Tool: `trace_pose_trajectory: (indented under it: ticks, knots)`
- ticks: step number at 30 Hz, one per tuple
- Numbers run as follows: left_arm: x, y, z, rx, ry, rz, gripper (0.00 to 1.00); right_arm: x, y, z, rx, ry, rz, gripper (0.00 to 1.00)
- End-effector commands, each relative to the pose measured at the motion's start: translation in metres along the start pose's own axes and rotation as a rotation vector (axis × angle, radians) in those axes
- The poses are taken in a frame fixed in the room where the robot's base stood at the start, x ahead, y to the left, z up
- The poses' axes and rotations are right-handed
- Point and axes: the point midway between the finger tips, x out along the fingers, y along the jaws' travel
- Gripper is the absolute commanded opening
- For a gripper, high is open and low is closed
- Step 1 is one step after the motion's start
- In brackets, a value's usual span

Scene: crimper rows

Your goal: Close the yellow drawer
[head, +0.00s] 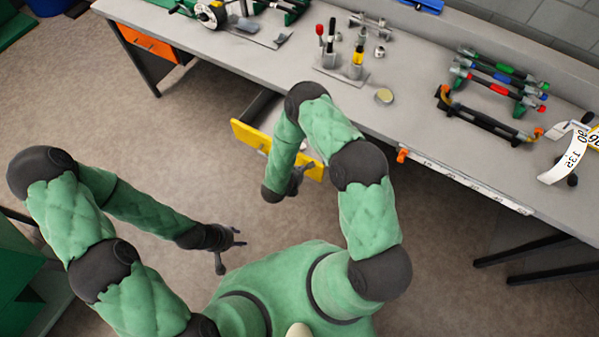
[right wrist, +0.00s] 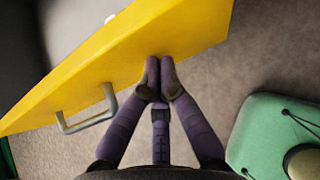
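The yellow drawer (head: 248,136) stands pulled out below the workbench front, and its grey inside shows behind the front panel. My right forearm hides the middle of it in the head view. In the right wrist view the yellow front (right wrist: 125,62) runs diagonally, with a grey bar handle (right wrist: 88,115) at the left. My right gripper (head: 300,174) is at the right part of the front. Its fingertips (right wrist: 160,70) are together, with nothing between them, at the panel's lower edge; I cannot tell whether they touch. My left gripper (head: 231,255) is open and empty over the floor, left of my base.
The grey workbench (head: 425,130) holds tools, a round tin (head: 384,96) and a rack of coloured-handled crimpers (head: 500,75). An orange drawer (head: 148,43) is closed at the left. Open floor (head: 190,120) lies left of the yellow drawer.

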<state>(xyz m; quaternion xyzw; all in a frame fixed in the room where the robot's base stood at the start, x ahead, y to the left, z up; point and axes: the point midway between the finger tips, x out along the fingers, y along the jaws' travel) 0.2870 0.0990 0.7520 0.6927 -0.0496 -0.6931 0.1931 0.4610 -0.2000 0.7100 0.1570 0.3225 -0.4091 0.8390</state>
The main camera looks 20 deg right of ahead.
Motion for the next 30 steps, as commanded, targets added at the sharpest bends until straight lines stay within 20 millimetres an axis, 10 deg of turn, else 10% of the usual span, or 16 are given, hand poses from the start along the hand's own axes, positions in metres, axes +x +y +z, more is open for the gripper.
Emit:
trace_pose_trajectory:
  ticks: [30]
  knots:
    - [0.09, -0.032, -0.003, 0.0, 0.0, 0.0, 0.4, 0.155, -0.001, 0.138, 0.004, -0.003, -0.002, 0.0]
